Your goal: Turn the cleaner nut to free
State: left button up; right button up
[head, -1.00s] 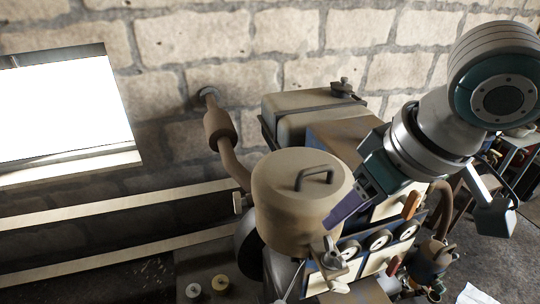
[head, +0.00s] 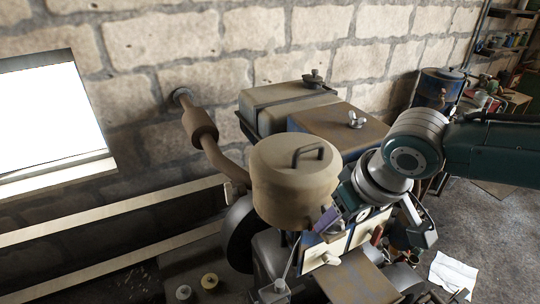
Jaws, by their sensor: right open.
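A pale metal wing nut (head: 356,119) stands on the flat top of the brown air cleaner box (head: 338,130), behind the round tan canister (head: 295,182). Its wings show clearly and nothing touches it. My right gripper (head: 323,222) is open, with a purple finger low beside the canister's right side, in front of and below the box. It is well apart from the wing nut. Its other finger is hard to make out. My left gripper is out of view.
A tan tank (head: 288,103) with a cap lies behind the canister. A brown exhaust pipe (head: 201,128) runs to the wall on the left. Pale rails (head: 110,218) cross the left side. A blue drum (head: 440,85) stands at the back right. The air above the box is free.

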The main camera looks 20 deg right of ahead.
jog(key=shift+f, duration=0.1)
jog(key=shift+c, duration=0.2)
grip_shut()
dwell(0.4)
